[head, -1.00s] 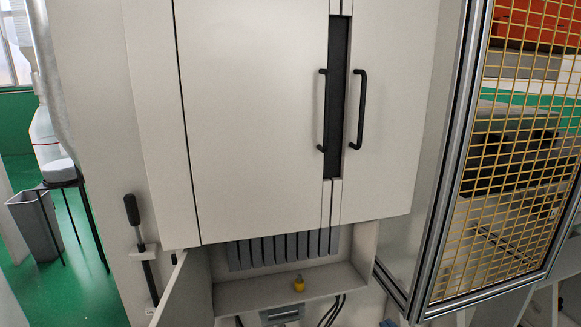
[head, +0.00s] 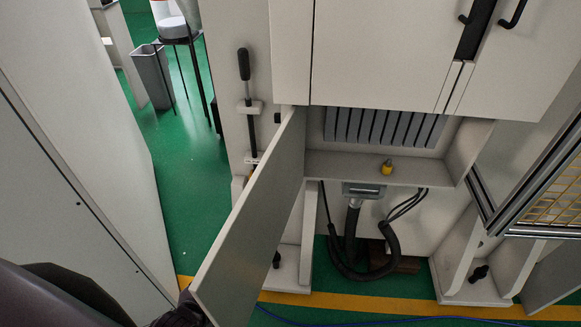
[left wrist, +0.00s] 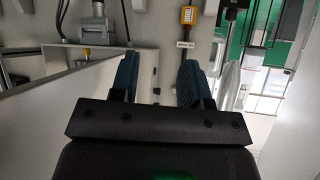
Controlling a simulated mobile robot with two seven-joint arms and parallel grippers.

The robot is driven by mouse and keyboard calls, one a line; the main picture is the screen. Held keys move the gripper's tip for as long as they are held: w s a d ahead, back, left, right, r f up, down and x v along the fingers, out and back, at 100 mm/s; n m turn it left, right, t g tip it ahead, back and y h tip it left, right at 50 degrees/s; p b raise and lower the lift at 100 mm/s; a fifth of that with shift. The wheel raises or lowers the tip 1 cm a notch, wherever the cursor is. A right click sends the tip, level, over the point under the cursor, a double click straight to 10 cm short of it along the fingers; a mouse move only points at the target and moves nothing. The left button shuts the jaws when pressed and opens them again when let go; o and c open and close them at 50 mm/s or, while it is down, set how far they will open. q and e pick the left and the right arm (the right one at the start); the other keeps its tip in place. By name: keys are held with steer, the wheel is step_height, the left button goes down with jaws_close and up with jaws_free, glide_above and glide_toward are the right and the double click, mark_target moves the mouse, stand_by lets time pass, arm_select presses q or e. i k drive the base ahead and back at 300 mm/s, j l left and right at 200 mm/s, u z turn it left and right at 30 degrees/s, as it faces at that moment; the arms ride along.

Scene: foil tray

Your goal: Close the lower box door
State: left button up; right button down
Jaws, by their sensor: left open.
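The lower box door (head: 254,215) is a pale panel that stands open, swung out from the cabinet toward the lower left of the head view. Its hinge side is at the left of the lower box (head: 395,172), whose inside is exposed. My left gripper (left wrist: 158,78) is open in the left wrist view, with two blue-padded fingers apart. In the head view only a dark part of it shows at the door's free lower end, mostly hidden. I cannot tell whether it touches the door. My right gripper is not in view.
Two upper doors (head: 380,50) with black handles are shut above the box. Black hoses (head: 350,240) hang below. A black-handled lever (head: 245,75) stands left of the box. Green floor (head: 190,200) is clear at left.

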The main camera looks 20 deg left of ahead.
mark_target(229, 282)
steer(key=k+j+z, duration=0.1)
steer(key=j, duration=0.35)
steer(key=k+j+z, duration=0.15)
steer(key=j, duration=0.25)
steer(key=k+j+z, duration=0.1)
steer(key=j, duration=0.35)
steer(key=k+j+z, duration=0.15)
steer(key=k+j, duration=0.15)
steer(key=k+j+z, duration=0.2)
steer(key=i+l, duration=0.05)
steer(key=l, duration=0.05)
